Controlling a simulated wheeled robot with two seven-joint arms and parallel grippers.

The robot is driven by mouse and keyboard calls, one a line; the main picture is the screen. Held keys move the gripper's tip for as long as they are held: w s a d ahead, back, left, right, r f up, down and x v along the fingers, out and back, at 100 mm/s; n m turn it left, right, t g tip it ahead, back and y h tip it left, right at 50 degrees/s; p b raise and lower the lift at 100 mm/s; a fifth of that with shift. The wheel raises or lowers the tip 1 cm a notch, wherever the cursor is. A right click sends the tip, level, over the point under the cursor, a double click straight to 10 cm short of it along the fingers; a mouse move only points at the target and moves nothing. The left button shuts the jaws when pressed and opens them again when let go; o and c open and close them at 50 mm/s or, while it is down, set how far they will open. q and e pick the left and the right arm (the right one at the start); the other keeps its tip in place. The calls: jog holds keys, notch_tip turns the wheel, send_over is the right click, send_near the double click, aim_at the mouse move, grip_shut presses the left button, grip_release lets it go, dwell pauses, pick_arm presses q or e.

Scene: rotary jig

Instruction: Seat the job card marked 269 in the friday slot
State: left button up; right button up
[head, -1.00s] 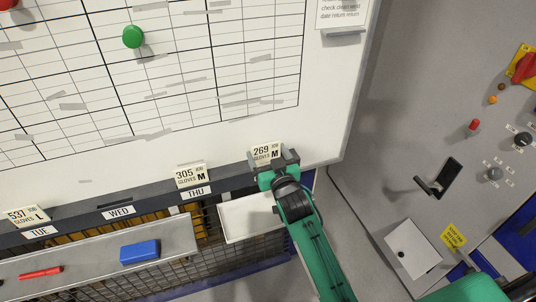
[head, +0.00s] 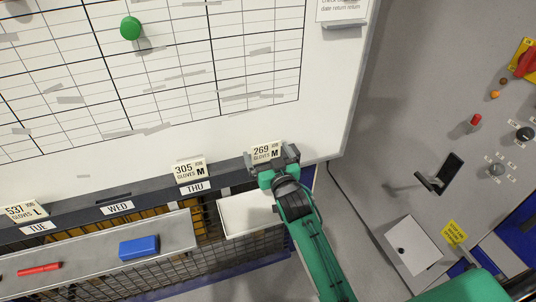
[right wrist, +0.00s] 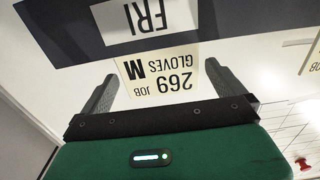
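The job card marked 269 (head: 266,152), a cream card reading GLOVES M, stands at the right end of the dark slotted rail. In the right wrist view the card (right wrist: 162,77) appears upside down, with its lower edge at the rail beside the FRI label (right wrist: 143,17). It looks upright in the friday slot; its depth there is hidden. My right gripper (head: 271,158) is around the card, one finger (right wrist: 100,95) near each side edge. The fingers look spread, with slight gaps to the card. My left gripper is out of view.
Card 305 (head: 190,171) stands above THU and card 537 (head: 26,212) above TUE; the WED place is empty. Below the rail, a grey ledge (head: 85,255) carries a blue block (head: 139,248) and a red marker (head: 40,269). A control panel (head: 400,130) stands at right.

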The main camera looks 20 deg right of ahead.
jog(key=s+b, duration=0.3)
jog(key=s, duration=1)
jog(key=shift+s+d, duration=0.25)
jog(key=shift+s, duration=0.15)
jog(key=shift+f, duration=0.1)
